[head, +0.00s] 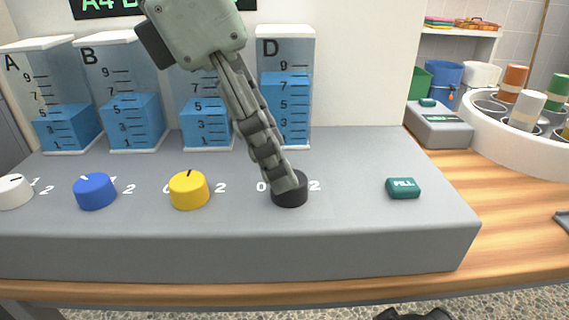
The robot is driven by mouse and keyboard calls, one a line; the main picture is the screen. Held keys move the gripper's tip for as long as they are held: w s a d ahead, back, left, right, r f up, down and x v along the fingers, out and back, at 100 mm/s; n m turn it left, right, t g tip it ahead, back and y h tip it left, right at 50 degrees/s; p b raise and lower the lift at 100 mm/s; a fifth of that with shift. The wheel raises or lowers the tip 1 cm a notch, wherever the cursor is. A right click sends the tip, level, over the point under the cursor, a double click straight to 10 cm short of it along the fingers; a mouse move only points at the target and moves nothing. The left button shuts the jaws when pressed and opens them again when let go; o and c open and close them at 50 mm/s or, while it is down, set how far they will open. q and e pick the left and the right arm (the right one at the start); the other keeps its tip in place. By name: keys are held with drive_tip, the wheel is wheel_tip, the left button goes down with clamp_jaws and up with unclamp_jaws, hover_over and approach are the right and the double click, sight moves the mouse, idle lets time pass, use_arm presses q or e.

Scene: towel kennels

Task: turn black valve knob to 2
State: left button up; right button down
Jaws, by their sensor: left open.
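The black valve knob (290,196) sits on the sloping grey panel (345,225), with a 0 printed at its left and a 2 at its right. My left gripper (284,184) reaches down from the top, its fingertips over the knob's top. The fingers overlap in this view, and whether they touch the knob cannot be told. The gripper is open. The fingers hide part of the knob's top, and its pointer mark cannot be made out.
A yellow knob (189,191), a blue knob (94,192) and a white knob (14,192) stand left of the black one. A green button (403,188) is at its right. Water tanks, including tank D (286,110), line the back. A white round holder (500,130) stands right.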

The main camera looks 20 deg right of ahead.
sight(295, 197)
use_arm(q)
drive_tip(key=shift+x, duration=1.7)
drive_tip(key=shift+c, duration=0.3)
drive_tip(key=c, duration=1.1)
